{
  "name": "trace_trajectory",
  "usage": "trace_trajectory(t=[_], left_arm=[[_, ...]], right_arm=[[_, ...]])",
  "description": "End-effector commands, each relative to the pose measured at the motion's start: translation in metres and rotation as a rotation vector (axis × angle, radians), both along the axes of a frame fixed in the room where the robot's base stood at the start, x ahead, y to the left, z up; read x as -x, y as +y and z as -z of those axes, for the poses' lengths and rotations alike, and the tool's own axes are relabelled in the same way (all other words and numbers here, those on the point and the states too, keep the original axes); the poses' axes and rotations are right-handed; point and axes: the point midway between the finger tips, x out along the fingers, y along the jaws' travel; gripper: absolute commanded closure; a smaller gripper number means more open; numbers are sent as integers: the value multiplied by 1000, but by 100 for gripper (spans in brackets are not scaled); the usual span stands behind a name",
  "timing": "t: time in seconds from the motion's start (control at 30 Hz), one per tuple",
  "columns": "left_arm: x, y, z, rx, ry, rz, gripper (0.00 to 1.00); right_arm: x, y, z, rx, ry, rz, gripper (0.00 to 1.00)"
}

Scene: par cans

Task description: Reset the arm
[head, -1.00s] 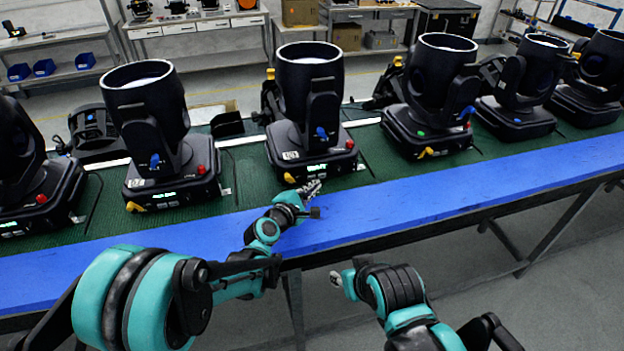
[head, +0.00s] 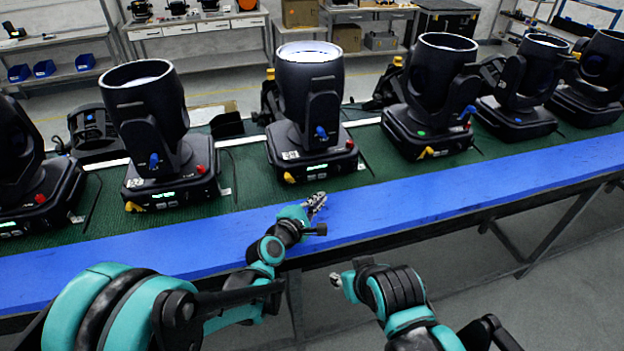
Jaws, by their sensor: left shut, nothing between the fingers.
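My left arm comes in from the lower left, and its gripper (head: 316,202) is above the blue front edge of the bench. It is shut with nothing in it, a little in front of the middle par can (head: 310,120) and apart from it. The middle par can stands upright, and its lens glows bright white. My right gripper (head: 336,279) is at the lower middle, in front of the bench and lower than its blue edge. Its fingers are small and partly seen, so I cannot tell whether they are open.
Several more black par cans stand in a row on the green bench top, one to the left (head: 150,130) and one to the right (head: 436,95). The blue edge strip (head: 440,205) is clear. Shelves with blue bins (head: 44,68) stand at the back.

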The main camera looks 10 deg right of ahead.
Motion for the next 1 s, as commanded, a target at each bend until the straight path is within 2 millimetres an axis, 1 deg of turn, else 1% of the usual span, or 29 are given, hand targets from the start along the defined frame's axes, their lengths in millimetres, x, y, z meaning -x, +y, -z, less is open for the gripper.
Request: trace_trajectory(t=[0.63, 0.73, 0.77, 0.87, 0.97, 1.0], left_arm=[[-1, 0, 0, 0, 0, 0, 100], [0, 3, -2, -12, -6, 1, 100], [0, 5, -3, -26, -12, 2, 100], [5, 23, -12, -118, -51, 14, 100], [16, 56, -25, -297, -121, 44, 100], [23, 72, -30, -386, -151, 60, 100]], right_arm=[[0, 0, 0, 0, 0, 0, 60], [0, 0, 0, 0, 0, 0, 60], [0, 0, 0, 0, 0, 0, 60], [0, 0, 0, 0, 0, 0, 60], [0, 0, 0, 0, 0, 0, 60], [0, 0, 0, 0, 0, 0, 60]])
